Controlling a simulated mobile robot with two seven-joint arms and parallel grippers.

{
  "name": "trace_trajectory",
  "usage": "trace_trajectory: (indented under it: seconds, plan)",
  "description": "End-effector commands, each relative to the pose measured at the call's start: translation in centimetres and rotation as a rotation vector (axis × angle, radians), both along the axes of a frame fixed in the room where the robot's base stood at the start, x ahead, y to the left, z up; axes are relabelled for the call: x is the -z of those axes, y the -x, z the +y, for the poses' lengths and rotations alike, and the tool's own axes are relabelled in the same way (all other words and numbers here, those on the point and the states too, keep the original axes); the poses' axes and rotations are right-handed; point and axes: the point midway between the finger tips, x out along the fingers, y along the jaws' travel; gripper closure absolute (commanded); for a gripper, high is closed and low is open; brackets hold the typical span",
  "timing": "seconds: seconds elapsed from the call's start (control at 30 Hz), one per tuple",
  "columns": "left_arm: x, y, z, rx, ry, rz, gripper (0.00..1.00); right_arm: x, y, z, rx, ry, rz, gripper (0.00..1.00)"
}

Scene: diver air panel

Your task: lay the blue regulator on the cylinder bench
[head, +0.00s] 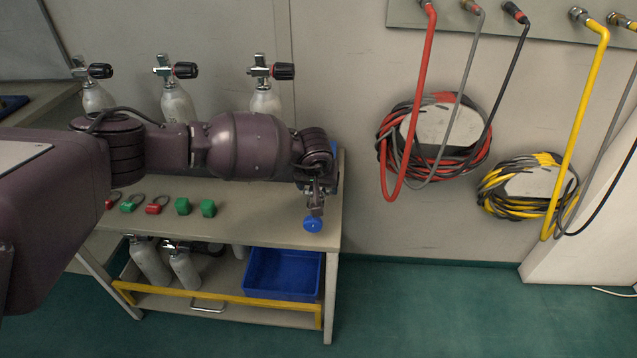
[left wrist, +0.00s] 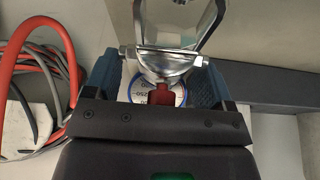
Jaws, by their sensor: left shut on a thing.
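The blue regulator (head: 313,224) shows in the head view as a small round blue body under my left gripper (head: 316,203), over the front right corner of the cylinder bench (head: 262,215). In the left wrist view, the regulator's shiny metal yoke (left wrist: 172,62), a red part and a blue-rimmed white dial sit between the blue fingers of my left gripper (left wrist: 155,88). The gripper is shut on the regulator. I cannot tell whether the regulator touches the bench top. My right gripper is in neither view.
Several grey cylinders (head: 177,103) with black knobs stand at the bench's back. Red and green pieces (head: 208,208) lie along its front, left of the regulator. A blue crate (head: 283,275) is on the lower shelf. Coiled hoses (head: 435,170) hang on the wall to the right.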

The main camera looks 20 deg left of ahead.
Motion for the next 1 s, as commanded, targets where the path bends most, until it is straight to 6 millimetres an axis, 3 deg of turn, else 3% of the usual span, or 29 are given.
trace_trajectory:
  seconds: [0.47, 1.0]
  plan:
    - [1.0, -0.1, 0.0, 0.000, 0.001, -0.002, 0.68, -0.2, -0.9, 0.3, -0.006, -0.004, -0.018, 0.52]
    - [1.0, -0.2, 0.0, -0.001, 0.001, -0.003, 0.68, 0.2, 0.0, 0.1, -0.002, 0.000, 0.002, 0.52]
